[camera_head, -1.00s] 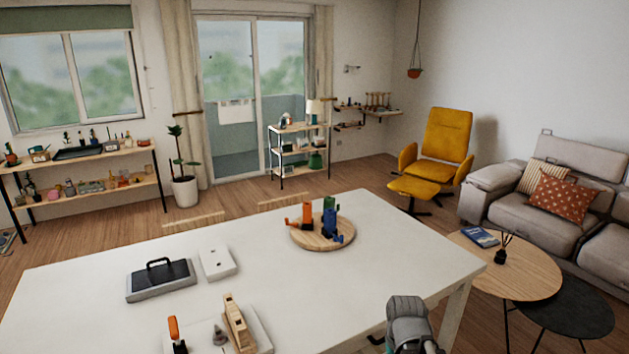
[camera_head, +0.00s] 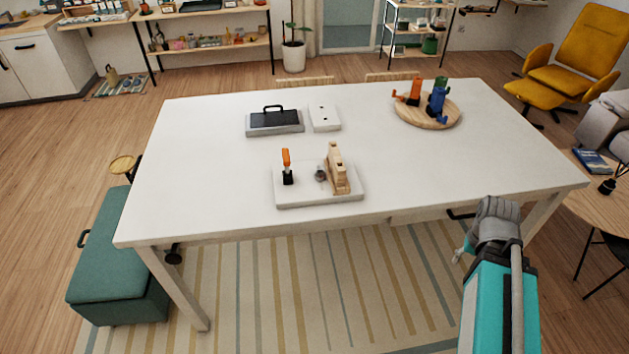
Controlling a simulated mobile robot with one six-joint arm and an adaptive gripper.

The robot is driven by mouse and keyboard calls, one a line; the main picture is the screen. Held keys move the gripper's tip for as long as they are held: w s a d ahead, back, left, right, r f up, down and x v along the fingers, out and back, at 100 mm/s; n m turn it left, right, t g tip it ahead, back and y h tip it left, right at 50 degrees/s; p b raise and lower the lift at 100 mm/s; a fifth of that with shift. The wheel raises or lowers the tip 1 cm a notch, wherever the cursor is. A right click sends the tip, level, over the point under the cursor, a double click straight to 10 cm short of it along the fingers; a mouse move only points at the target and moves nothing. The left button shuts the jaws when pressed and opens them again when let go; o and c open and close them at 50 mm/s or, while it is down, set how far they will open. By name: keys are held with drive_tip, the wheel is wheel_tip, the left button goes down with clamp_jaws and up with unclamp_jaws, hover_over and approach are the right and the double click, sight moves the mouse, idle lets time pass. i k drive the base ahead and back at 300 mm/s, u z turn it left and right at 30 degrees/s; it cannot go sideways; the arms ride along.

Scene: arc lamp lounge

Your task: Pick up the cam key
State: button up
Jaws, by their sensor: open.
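On the white table, a pale board (camera_head: 318,198) lies near the front edge. It carries an upright orange-handled piece with a black base (camera_head: 287,168), a small grey knob-like piece (camera_head: 320,174) and a stepped wooden block (camera_head: 338,170). The orange-handled piece may be the cam key; I cannot tell for certain at this size. My arm rises at the lower right, in front of the table's front edge and apart from the board. I cannot make out my gripper; the arm's far end is hidden behind its own links.
A dark-topped tray with a handle (camera_head: 274,120), a white plate with small holes (camera_head: 325,118) and a round wooden board (camera_head: 427,110) with orange, blue and green pieces stand farther back. The table's left side is clear. A green bench (camera_head: 118,262) stands at the left.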

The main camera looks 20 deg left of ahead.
sight(285, 151)
drive_tip(key=k, duration=0.15)
drive_tip(key=u, duration=0.95)
drive_tip(key=i, duration=0.55)
drive_tip(key=u, duration=0.1)
